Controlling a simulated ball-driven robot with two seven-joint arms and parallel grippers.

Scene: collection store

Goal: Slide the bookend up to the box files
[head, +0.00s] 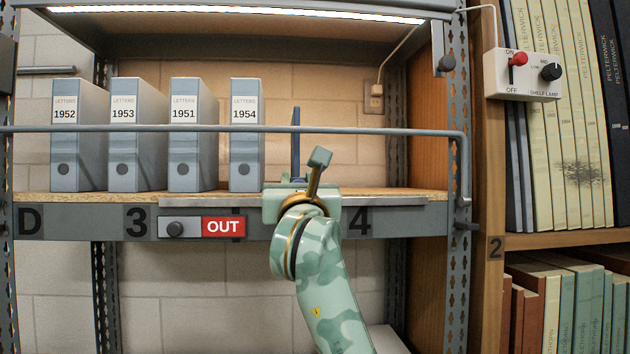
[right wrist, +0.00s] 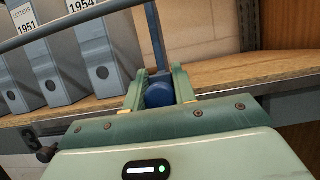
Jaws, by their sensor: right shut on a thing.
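The blue bookend (head: 296,145) stands upright on the shelf, its thin plate seen nearly edge-on in the head view. The box files are grey-blue and upright in a spaced row to its left: 1952 (head: 64,150), 1953 (head: 122,150), 1951 (head: 184,150) and 1954 (head: 245,152). A strip of back wall shows between the 1954 file and the bookend. My right gripper (head: 291,187) is at the shelf's front edge. In the right wrist view its green fingers (right wrist: 158,88) are shut on the bookend's blue knob (right wrist: 159,95). My left gripper is out of view.
A grey rail (head: 360,131) crosses in front of the files and bookend. The wooden shelf (head: 390,194) is bare right of the bookend. A label holder with a red OUT sign (head: 223,227) is on the shelf's front edge. A lamp switch box (head: 528,75) hangs at right.

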